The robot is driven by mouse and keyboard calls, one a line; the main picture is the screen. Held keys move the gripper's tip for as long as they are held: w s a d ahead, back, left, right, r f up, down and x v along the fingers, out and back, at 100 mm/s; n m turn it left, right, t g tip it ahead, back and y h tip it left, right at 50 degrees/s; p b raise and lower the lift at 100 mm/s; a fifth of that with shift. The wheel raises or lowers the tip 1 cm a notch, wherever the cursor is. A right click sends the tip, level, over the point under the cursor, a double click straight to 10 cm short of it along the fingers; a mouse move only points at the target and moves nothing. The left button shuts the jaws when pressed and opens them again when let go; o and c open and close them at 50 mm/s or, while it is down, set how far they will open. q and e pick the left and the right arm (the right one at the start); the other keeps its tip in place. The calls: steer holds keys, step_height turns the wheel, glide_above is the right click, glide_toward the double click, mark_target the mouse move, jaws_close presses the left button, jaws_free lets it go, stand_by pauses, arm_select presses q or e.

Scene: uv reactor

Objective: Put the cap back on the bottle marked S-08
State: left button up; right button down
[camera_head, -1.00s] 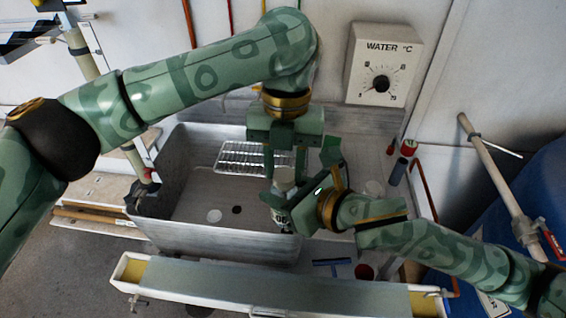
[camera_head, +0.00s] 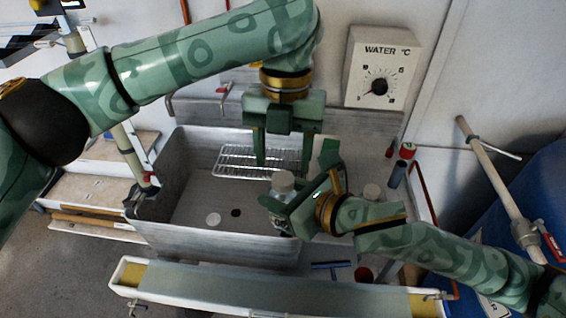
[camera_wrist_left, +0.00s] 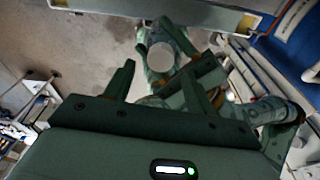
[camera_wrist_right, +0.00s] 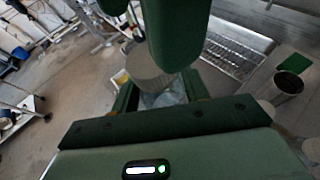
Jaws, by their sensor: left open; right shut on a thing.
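The bottle (camera_head: 280,206) is clear with a pale cap (camera_head: 283,181) on its mouth; it stands upright at the sink's right front. I cannot read its mark. My right gripper (camera_head: 292,205) is shut on the bottle's body, below the cap. The cap shows from above as a pale disc in the left wrist view (camera_wrist_left: 160,57) and from the side in the right wrist view (camera_wrist_right: 148,70). My left gripper (camera_head: 283,163) is open and empty, just above the cap, fingers pointing down and apart from it. Whether the cap is tight cannot be told.
Another pale-topped container (camera_head: 371,192), a red-capped item (camera_head: 407,150) and a dark cylinder (camera_head: 397,174) stand right. A long trough (camera_head: 270,284) lies in front.

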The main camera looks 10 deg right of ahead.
arm_select(q)
steer(key=shift+r, duration=0.6)
